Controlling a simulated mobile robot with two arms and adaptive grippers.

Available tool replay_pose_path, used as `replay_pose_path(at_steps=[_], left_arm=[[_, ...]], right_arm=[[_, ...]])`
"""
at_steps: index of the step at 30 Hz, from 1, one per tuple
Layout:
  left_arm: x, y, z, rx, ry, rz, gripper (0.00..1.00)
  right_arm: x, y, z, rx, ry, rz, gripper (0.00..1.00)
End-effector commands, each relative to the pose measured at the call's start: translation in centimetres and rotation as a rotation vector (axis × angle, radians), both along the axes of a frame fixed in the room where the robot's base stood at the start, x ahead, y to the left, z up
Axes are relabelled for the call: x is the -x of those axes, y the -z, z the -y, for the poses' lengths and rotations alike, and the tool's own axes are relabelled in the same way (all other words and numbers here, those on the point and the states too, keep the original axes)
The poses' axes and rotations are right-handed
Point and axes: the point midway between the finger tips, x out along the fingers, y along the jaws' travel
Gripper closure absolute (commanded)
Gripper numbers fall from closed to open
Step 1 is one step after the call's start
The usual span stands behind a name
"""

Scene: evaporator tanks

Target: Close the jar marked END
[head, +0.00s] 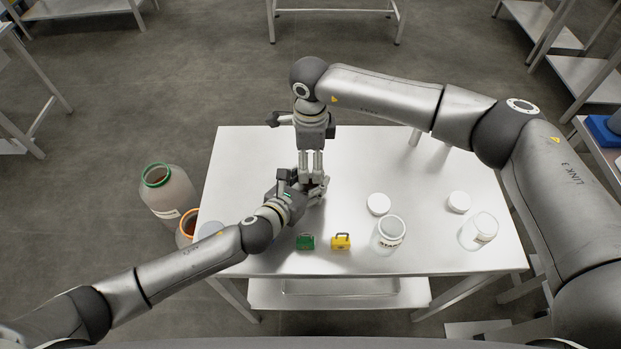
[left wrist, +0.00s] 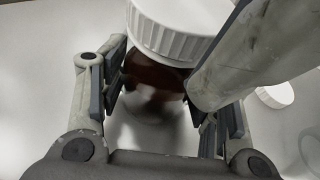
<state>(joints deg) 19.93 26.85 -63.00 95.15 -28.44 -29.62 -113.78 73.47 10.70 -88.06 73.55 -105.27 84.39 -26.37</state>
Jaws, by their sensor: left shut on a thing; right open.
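A jar with dark red-brown contents (left wrist: 155,85) stands between the fingers of my left gripper (left wrist: 160,105), which is shut on it. A white ribbed lid (left wrist: 175,28) sits on top of this jar; I cannot tell how tightly. No label shows on it, and in the head view the grippers hide it. My left gripper (head: 314,190) is near the table's middle. My right gripper (head: 311,172) points down just above it, open, with a finger (left wrist: 232,58) close beside the lid in the left wrist view.
The white table (head: 255,150) also holds two clear jars, one lettered (head: 388,236) and one further right (head: 478,231), two loose lids (head: 378,204) (head: 458,202), and small green (head: 306,242) and yellow (head: 340,242) cases. Large green-rimmed (head: 172,195) and orange-rimmed (head: 187,226) containers stand left.

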Motion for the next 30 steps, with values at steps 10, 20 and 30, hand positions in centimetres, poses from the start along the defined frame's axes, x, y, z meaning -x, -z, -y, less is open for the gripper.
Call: replay_pose_path(at_steps=[10,20,30], left_arm=[[0.1,0.1,0.0,0.000,0.000,-0.002,1.00],[0.1,0.1,0.0,0.000,0.000,-0.002,1.00],[0.1,0.1,0.0,0.000,0.000,-0.002,1.00]], right_arm=[[-0.1,-6.1,0.0,-0.001,-0.001,0.005,0.26],[-0.1,-11.3,0.0,-0.001,0.000,0.002,0.26],[0.0,-11.8,0.0,0.000,0.000,0.001,0.26]])
